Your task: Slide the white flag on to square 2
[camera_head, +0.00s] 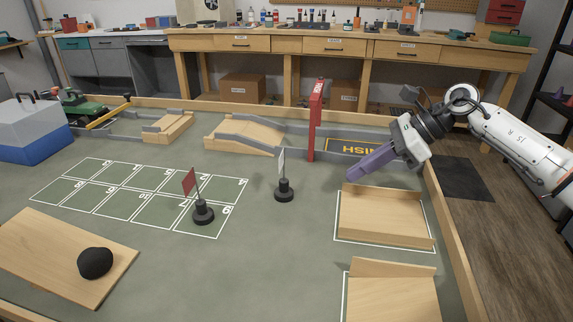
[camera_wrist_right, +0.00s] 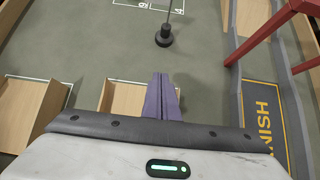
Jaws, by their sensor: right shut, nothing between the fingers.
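The white flag (camera_head: 282,162) stands upright on a round black base (camera_head: 284,190), on the green mat right of the numbered grid. A black base with a thin post, most likely the same one, shows in the right wrist view (camera_wrist_right: 164,37). The numbered squares (camera_head: 134,190) are white-outlined in two rows; I cannot read surely which one is square 2. My right gripper (camera_head: 352,176), with purple fingers, is shut and empty above the mat, right of the white flag and apart from it. Its fingers also show in the right wrist view (camera_wrist_right: 161,76). My left gripper is not in view.
A red flag (camera_head: 189,181) on a black base stands at the grid's near right part. A red post (camera_head: 315,125), wooden ramps (camera_head: 246,135) and wooden trays (camera_head: 385,217) stand around. A board (camera_head: 50,255) with a black lump lies front left. The mat between flag and grid is clear.

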